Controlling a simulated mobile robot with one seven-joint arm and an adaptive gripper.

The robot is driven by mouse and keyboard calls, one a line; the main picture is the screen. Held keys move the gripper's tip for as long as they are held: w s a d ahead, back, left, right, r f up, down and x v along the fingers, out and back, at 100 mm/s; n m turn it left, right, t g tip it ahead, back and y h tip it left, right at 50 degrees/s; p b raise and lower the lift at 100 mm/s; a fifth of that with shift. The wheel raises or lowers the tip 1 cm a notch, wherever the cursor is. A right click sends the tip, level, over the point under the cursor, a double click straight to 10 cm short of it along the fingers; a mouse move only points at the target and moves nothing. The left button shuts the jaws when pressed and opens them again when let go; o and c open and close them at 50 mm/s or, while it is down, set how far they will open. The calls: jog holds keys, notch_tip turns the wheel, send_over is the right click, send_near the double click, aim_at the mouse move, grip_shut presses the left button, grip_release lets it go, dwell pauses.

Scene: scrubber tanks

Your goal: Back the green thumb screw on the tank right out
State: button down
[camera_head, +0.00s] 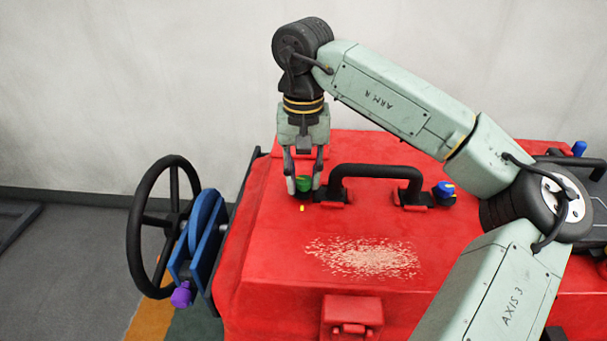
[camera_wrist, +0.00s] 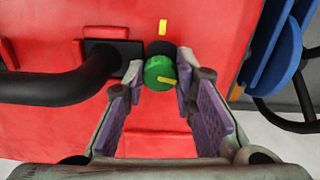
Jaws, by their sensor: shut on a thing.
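The green thumb screw (camera_head: 303,184) is on top of the red tank (camera_head: 270,240), left of the black handle. My gripper (camera_head: 304,187) points down over it, with a finger on each side, shut on the screw. In the wrist view the green screw (camera_wrist: 160,72) shows between the fingertips of my gripper (camera_wrist: 160,75). A yellow line on its head lies nearly level, tilted slightly. A yellow mark (camera_wrist: 163,27) is on the red lid beside it.
A black handle (camera_head: 375,171) stands just right of the screw. A blue knob (camera_head: 443,189) with a yellow mark sits beyond it. A black handwheel (camera_head: 140,232), a blue bracket (camera_head: 201,235) and a purple knob (camera_head: 182,295) are at the tank's left. A latch (camera_head: 352,312) is in front.

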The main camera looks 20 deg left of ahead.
aim_at(303, 179)
jog(key=shift+f+n, duration=0.1)
jog(key=shift+n, duration=1)
jog(key=c, duration=1.3)
grip_release()
jog(key=shift+r, duration=0.2)
notch_tip(303, 179, up, 12)
jog(key=shift+f, duration=0.1)
